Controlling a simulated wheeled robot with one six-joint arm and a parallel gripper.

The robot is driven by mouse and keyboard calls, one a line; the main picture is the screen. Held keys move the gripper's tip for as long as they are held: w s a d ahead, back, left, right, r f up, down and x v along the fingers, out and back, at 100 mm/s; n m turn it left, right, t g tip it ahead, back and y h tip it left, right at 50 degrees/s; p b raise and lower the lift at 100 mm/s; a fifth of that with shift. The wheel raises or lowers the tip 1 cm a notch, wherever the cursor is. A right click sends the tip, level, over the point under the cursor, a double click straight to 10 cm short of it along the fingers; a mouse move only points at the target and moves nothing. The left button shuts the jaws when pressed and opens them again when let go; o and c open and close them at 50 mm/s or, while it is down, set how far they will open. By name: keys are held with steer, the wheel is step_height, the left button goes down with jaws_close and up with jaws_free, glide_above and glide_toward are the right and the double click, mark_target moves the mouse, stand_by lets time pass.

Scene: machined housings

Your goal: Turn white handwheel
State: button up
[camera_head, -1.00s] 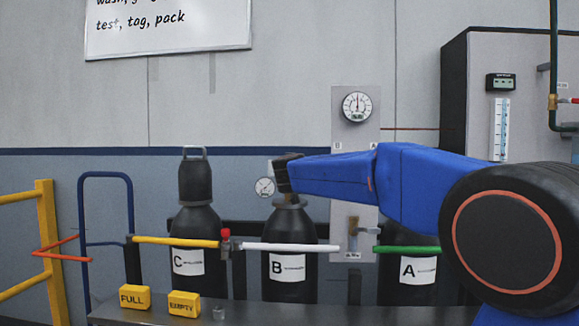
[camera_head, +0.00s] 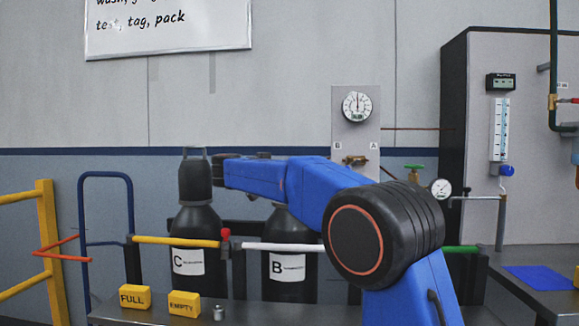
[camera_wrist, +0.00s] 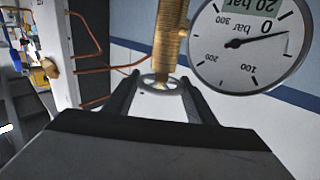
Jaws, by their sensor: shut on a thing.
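In the wrist view, a pale grey-white spoked handwheel (camera_wrist: 161,84) sits at the end of a brass valve stem (camera_wrist: 170,45). The two dark fingers of my gripper (camera_wrist: 160,88) are on either side of its rim and shut on it. In the head view, my blue arm crosses in front of cylinder B (camera_head: 290,270), hiding its valve, the handwheel and my fingertips. How far the wheel has turned cannot be told.
A pressure gauge (camera_wrist: 252,45) is close beside the valve in the wrist view. Capped cylinder C (camera_head: 196,225) stands left of B. A white bar (camera_head: 280,246) crosses B's front. A green handwheel (camera_head: 414,167) and gauge (camera_head: 440,188) are to the right.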

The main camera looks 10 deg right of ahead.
steer(key=shift+m+g+h, duration=0.4)
steer(key=shift+m+g, duration=0.3)
steer(key=shift+g, duration=0.1)
steer(key=shift+r+g, duration=0.1)
steer(key=shift+g, duration=0.2)
steer(key=o, duration=1)
steer(key=shift+o, duration=0.2)
steer(key=v, duration=1.7)
steer(key=shift+a+f, duration=0.2)
steer(key=shift+f, duration=0.15)
